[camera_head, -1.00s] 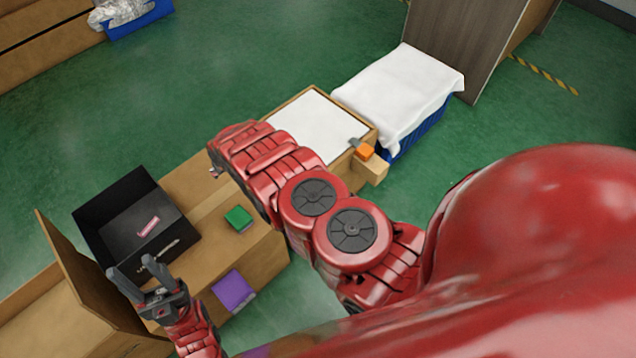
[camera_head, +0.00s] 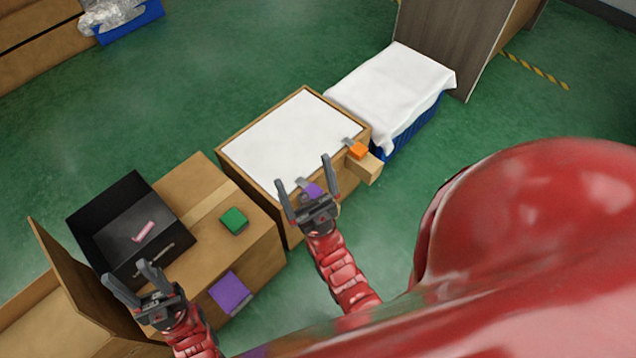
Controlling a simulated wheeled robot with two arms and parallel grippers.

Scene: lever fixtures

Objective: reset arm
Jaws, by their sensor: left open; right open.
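My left gripper (camera_head: 135,285) is open and empty, in front of the black box at the lower left. My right gripper (camera_head: 306,180) is open, its fingers pointing up the picture, in front of the white-topped box (camera_head: 285,140). A purple piece (camera_head: 314,190) shows between its fingers; I cannot tell whether they touch it. An orange block (camera_head: 357,150) sits at the box's right corner, above a wooden block (camera_head: 364,168). No lever can be made out clearly.
A black open box (camera_head: 168,205) holds a pink piece (camera_head: 143,232). It stands on a cardboard box (camera_head: 262,238) with a green block (camera_head: 233,220) and a purple patch (camera_head: 230,291). A blue crate (camera_head: 415,122) under white cloth (camera_head: 395,85) stands at the back right.

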